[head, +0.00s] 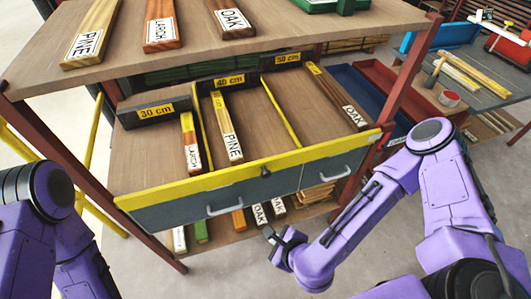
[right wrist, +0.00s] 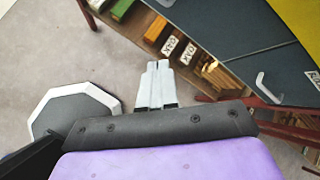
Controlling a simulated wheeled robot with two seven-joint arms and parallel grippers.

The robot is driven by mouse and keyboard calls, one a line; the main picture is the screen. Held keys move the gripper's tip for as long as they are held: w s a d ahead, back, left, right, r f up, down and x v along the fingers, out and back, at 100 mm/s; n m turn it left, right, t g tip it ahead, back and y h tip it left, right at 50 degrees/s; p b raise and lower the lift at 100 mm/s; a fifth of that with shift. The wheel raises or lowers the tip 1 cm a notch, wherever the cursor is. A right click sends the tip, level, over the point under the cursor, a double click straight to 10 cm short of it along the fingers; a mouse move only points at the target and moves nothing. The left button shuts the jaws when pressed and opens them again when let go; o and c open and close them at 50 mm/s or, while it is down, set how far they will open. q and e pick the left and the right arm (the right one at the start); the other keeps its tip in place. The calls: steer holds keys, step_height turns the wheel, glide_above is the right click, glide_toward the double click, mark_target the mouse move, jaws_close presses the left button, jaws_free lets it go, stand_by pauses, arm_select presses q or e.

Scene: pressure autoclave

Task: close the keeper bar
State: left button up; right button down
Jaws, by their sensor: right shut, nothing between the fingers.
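No part is plainly recognisable as a keeper bar. A long yellow strip (head: 235,181) runs along the top of the grey drawer front (head: 222,197), with a small black knob (head: 265,172) near its middle. I cannot tell whether either belongs to the bar. My right gripper (head: 268,232) is below the drawer front, near the lower shelf. In the right wrist view its fingers (right wrist: 155,80) are together and empty, apart from the drawer front (right wrist: 245,40). My left arm shows at the left edge, with its gripper out of view.
The open drawer holds labelled planks, PINE (head: 228,130), LARCH (head: 190,145) and OAK (head: 340,100). More planks lie on the upper board (head: 125,45) and lower shelf (head: 218,236). Two handles (head: 225,209) jut from the drawer front. Red posts (head: 408,75) flank the rack. Floor in front is clear.

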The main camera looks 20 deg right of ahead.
steer(key=w+d+r+m+t+h+p, duration=0.15)
steer(key=w+d+r+m+t, duration=0.3)
steer(key=w+r+m, duration=0.65)
steer(key=n+b, duration=0.1)
steer(key=b, duration=0.8)
glide_toward(269, 162)
steer(key=shift+h, duration=0.25)
steer(key=x, duration=0.2)
steer(key=p+x, duration=0.1)
steer(key=a+x, duration=0.1)
steer(key=x, duration=0.1)
steer(key=shift+w+r, duration=0.15)
steer(key=shift+w, duration=0.25)
arm_select(q)
step_height(269, 162, down, 4)
steer(key=shift+s+f, duration=0.15)
steer(key=shift+f, duration=0.05)
arm_select(e)
steer(key=shift+w+f, duration=0.2)
steer(key=shift+w, duration=0.05)
steer(key=shift+w, duration=0.5)
arm_select(q)
steer(key=shift+s+f, duration=0.1)
steer(key=shift+f, duration=0.25)
arm_select(e)
steer(key=shift+w+r, duration=0.1)
steer(key=shift+r, duration=0.1)
